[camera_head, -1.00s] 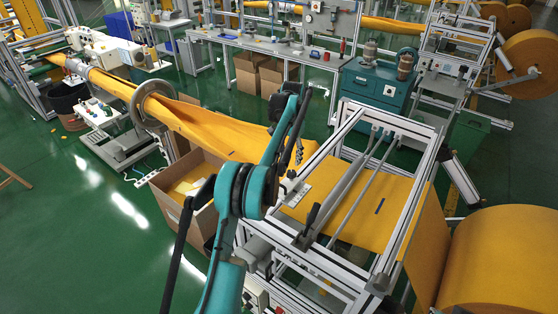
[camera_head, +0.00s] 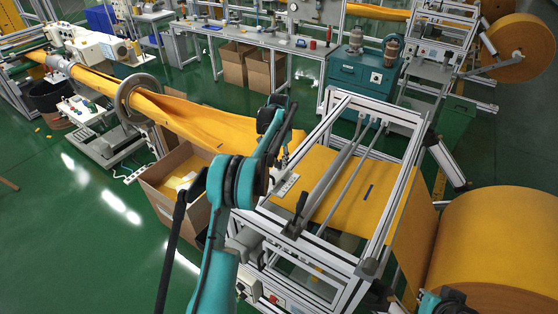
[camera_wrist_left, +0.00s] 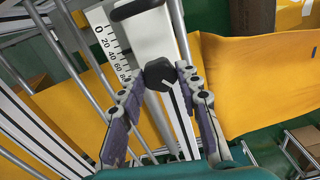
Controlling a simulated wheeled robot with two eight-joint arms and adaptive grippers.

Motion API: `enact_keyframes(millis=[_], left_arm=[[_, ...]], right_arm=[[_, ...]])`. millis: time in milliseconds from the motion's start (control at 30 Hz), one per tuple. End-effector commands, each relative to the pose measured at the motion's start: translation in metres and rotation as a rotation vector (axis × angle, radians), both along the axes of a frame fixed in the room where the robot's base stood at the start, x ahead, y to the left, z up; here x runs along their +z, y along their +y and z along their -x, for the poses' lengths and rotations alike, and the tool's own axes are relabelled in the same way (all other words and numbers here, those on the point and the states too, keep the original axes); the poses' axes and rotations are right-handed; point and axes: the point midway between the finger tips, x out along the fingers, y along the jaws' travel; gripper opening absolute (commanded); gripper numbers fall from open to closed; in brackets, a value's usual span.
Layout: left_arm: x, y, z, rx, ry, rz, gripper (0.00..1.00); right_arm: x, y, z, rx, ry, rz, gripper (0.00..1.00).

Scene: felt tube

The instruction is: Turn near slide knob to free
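The near slide knob (camera_wrist_left: 160,74) is a dark, faceted knob with a pale line on its face. In the left wrist view it sits on a pale slide beside a white scale (camera_wrist_left: 112,45) marked 0, 20, 40, 60, 80. My left gripper (camera_wrist_left: 161,77) has one finger on each side of the knob, with the fingertips appearing to press its edges. In the head view my left gripper (camera_head: 286,158) is above the near rail of the frame, by the scale plate (camera_head: 285,187); the knob cannot be made out there.
Orange felt (camera_head: 335,200) runs through the aluminium frame (camera_head: 398,190) under rods. A big felt roll (camera_head: 495,240) stands at right. A cardboard box (camera_head: 165,190) is left of my arm. A dark lever (camera_head: 298,212) rises from the near rail.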

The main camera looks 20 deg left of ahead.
Motion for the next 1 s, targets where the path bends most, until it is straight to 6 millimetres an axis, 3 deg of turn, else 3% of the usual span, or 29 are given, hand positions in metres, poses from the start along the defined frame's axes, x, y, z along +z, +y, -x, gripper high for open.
enact_keyframes(millis=[67, 467, 1000], left_arm=[[0.000, 0.001, 0.000, 0.000, 0.000, -0.002, 0.05], [-0.001, 0.001, 0.000, 0.051, 0.000, -0.002, 0.05], [-0.001, 0.001, 0.000, 0.479, -0.001, -0.002, 0.05]], right_arm=[[0.000, 0.000, 0.000, 0.000, 0.000, 0.000, 0.00], [-0.003, 0.000, 0.000, 0.000, 0.000, 0.000, 0.00], [-0.022, 0.000, 0.000, 0.000, 0.000, 0.000, 0.00]])
